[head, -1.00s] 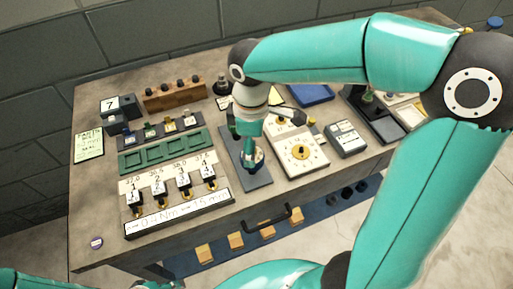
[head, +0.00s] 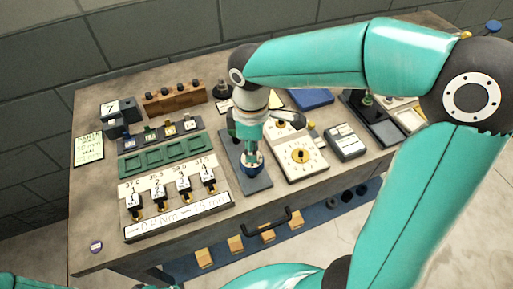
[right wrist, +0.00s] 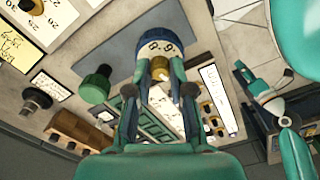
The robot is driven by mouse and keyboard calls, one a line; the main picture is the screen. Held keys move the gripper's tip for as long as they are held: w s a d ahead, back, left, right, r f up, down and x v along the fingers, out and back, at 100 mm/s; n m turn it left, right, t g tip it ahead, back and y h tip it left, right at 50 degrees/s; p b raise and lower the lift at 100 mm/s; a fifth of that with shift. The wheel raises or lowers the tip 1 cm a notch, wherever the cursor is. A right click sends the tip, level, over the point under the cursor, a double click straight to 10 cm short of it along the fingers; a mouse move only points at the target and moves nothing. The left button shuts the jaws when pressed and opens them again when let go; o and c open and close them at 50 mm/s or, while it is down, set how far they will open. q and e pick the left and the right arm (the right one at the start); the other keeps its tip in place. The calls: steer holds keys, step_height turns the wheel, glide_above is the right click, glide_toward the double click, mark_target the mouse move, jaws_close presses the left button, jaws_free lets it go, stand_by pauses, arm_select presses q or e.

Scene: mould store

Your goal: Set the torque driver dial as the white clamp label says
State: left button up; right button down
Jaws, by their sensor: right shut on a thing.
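The torque driver (head: 252,166) shows a blue and white end above a dark grey plate (head: 255,185). In the right wrist view its white dial ring (right wrist: 158,46) carries dark numerals, partly readable, with a blue band. My right gripper (head: 251,154) points down from above and is shut on the driver; its fingertips (right wrist: 163,75) close on it just below the ring in that view. A white label strip (head: 178,218) lies before several numbered clamps (head: 183,185) and seems to read "0.4 Nm" and "15 min".
A green tray (head: 160,156) and a wooden block with dark knobs (head: 175,97) lie left and behind. The bench's front left corner is mostly clear.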

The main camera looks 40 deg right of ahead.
steer(key=shift+r+n+p, duration=0.1)
steer(key=shift+n+p, duration=0.2)
steer(key=shift+n, duration=1.6)
steer(key=shift+n+p, duration=0.55)
steer(key=shift+n, duration=1.45)
